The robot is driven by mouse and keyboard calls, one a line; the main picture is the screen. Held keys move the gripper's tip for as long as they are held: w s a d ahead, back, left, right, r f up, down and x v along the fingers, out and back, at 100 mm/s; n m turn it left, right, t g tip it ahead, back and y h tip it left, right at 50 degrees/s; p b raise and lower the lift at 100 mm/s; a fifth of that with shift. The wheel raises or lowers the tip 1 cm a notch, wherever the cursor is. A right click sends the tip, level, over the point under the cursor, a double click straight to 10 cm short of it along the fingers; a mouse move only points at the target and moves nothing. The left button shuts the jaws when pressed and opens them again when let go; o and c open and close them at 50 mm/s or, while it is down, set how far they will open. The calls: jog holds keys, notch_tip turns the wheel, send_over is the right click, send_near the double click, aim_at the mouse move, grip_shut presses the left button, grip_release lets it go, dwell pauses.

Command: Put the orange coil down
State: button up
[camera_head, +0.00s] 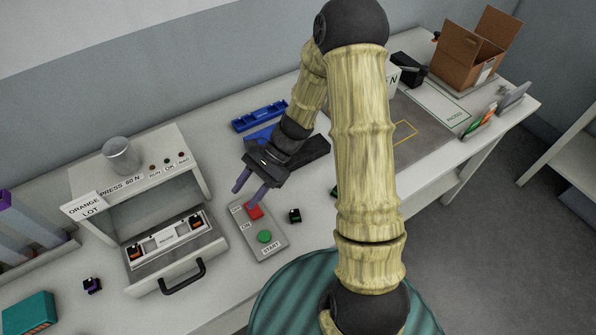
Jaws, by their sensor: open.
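My gripper (249,193) is open, with two purple fingers pointing down. It hangs above the far end of the control box (259,228), and I see nothing between its fingers. Two small black pieces with orange parts sit in a white holder (167,241) in the pulled-out drawer of the press, one (135,252) at its left end and one (195,222) at its right end. I cannot tell which of them is the orange coil. Both are apart from my gripper, to its left and lower in the picture.
Small black pieces lie on the table, one with green (295,215), one with purple (92,285). A blue tray (258,115) and cardboard box (475,50) stand farther back.

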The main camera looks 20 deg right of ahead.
jog(key=s+d+r+n+t+h, duration=0.6)
jog(key=d+r+n+h, duration=0.3)
jog(key=d+n, duration=0.3)
jog(key=shift+s+d+r+h, duration=0.15)
jog(key=shift+r+h, duration=0.15)
jog(key=shift+r, duration=0.4)
jog(key=shift+s, duration=0.1)
